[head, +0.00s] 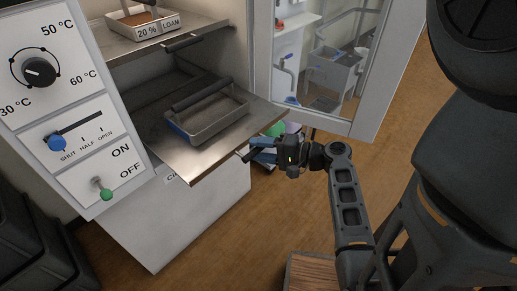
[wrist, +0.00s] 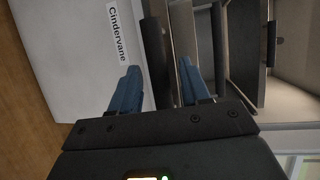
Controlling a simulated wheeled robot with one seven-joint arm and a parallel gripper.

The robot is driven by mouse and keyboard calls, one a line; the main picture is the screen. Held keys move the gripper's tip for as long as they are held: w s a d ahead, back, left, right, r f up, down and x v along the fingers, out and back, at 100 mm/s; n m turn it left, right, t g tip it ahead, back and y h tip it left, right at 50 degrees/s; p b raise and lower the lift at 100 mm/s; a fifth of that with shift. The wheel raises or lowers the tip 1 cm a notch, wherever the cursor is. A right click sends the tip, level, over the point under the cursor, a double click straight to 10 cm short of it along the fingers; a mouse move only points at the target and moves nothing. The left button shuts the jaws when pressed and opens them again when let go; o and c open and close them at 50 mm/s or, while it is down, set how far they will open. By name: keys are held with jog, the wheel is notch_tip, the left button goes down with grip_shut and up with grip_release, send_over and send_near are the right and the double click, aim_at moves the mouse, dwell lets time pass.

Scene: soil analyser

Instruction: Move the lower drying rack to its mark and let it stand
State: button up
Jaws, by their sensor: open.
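The lower drying rack (head: 195,160) is a flat metal shelf sticking out of the cabinet, with a grey tray with a black handle (head: 207,110) resting on it. Its dark front handle (head: 247,156) is at the outer edge and also shows in the wrist view (wrist: 155,45). My gripper (head: 262,150) is at that handle. In the wrist view, the blue fingers (wrist: 160,80) are open, with the handle bar between them and a gap on each side. I cannot make out the rack's mark.
The upper rack (head: 150,38) carries a tray labelled 20 % LOAM (head: 140,18). A control panel (head: 65,90) with dial, slider and green switch stands left. The open glazed door (head: 345,120) is at right.

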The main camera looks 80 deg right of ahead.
jog(key=shift+w, duration=0.35)
jog(key=shift+c, duration=0.4)
grip_shut()
